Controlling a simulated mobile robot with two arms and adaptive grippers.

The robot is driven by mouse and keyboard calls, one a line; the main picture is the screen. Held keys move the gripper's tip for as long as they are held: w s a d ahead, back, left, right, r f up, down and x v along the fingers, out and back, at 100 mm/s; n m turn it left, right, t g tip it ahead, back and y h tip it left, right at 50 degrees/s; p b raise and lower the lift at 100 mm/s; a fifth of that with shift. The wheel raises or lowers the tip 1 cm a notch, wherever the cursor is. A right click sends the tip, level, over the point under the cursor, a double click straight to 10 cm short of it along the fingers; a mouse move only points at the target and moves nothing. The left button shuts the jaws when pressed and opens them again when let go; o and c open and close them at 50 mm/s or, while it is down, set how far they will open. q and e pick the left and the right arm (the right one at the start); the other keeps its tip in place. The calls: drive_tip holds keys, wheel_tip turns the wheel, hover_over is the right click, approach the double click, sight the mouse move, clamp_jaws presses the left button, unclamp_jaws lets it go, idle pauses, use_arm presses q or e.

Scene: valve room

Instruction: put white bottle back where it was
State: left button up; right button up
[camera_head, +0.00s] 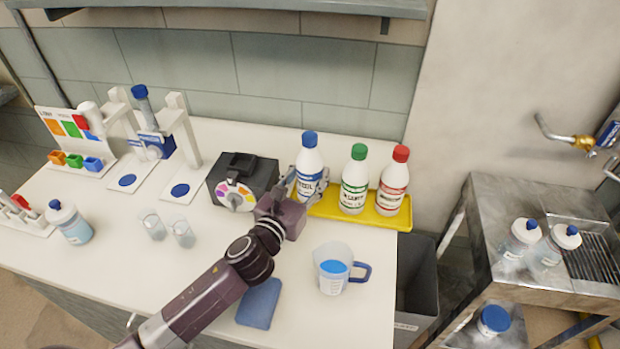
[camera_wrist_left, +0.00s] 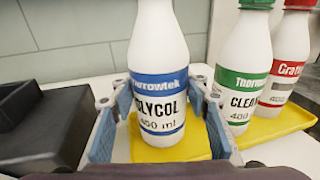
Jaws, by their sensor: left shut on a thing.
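The white bottle with a blue cap and blue label (camera_head: 309,167) stands upright at the left end of the yellow tray (camera_head: 330,207). I cannot tell whether the base touches the tray. My right gripper is not in view.
Green-capped (camera_head: 354,180) and red-capped (camera_head: 393,182) bottles stand to the right on the tray. A black device with a coloured dial (camera_head: 238,190) is close on the left. A measuring jug (camera_head: 333,268) and blue cloth (camera_head: 260,304) are in front. A grey bin (camera_head: 416,285) stands beyond the counter's right edge.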

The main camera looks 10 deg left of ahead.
use_arm(q)
drive_tip(key=shift+f, duration=0.5)
drive_tip(key=shift+f, duration=0.1)
drive_tip(key=o, duration=0.8)
drive_tip(key=shift+f, duration=0.15)
drive_tip(key=o, duration=0.5)
